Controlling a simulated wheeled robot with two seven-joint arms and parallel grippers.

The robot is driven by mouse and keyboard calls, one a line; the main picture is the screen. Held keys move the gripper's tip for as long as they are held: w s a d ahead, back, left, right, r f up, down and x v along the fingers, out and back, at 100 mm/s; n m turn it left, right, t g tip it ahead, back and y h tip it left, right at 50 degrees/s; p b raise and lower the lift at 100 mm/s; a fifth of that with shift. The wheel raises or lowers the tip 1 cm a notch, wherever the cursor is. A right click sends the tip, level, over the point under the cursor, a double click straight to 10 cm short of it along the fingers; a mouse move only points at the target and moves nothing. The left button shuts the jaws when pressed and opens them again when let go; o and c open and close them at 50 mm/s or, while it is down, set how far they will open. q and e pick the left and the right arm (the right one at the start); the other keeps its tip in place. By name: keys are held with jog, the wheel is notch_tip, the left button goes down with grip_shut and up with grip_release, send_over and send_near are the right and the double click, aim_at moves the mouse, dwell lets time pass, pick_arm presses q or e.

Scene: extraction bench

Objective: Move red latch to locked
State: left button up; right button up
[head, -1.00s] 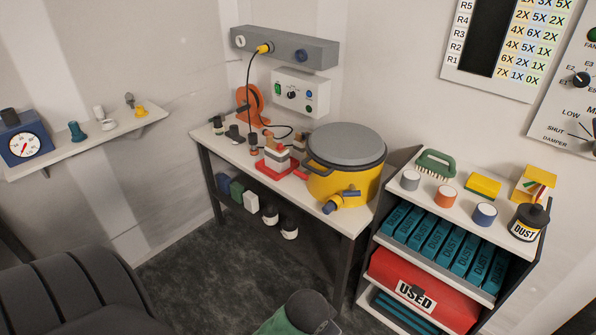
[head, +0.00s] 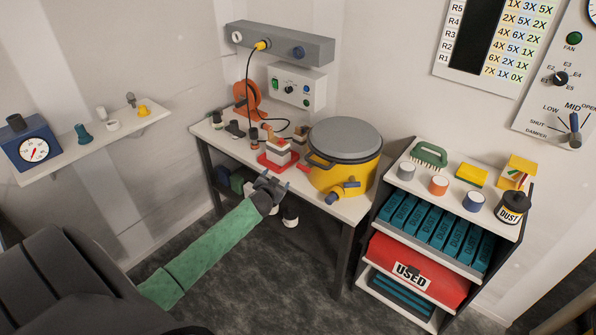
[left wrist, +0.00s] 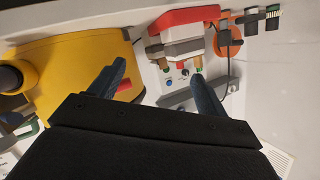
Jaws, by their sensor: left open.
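A small device with a red base (head: 276,161) and a pale block on top stands on the bench, left of the yellow drum. The red base also shows at the top of the left wrist view (left wrist: 186,18). I cannot tell which red part is the latch or its position. My left gripper (head: 277,183) is open and empty, just off the bench's front edge and apart from the red device. In the left wrist view its two fingers (left wrist: 160,74) are spread, with the device beyond them. My right gripper is not in view.
The yellow drum (head: 343,175) with a grey lid stands right of the device. An orange reel (head: 247,97), a black cable and small dark fittings lie behind and left. A shelf unit (head: 385,240) stands right of the bench. The floor in front is clear.

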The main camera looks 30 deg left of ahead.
pick_arm(q)
jog(key=w+d+r+t+h+p, duration=0.1)
jog(key=w+d+t+h, duration=0.3)
jog(key=w, duration=0.4)
jog(key=shift+w+d+r+h+p, duration=0.35)
jog(key=shift+d+h+p, duration=0.5)
jog(key=shift+h, duration=0.55)
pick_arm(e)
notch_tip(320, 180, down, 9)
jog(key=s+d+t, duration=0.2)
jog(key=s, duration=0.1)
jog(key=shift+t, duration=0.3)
pick_arm(q)
jog(key=shift+f, duration=0.1)
jog(key=c, duration=1)
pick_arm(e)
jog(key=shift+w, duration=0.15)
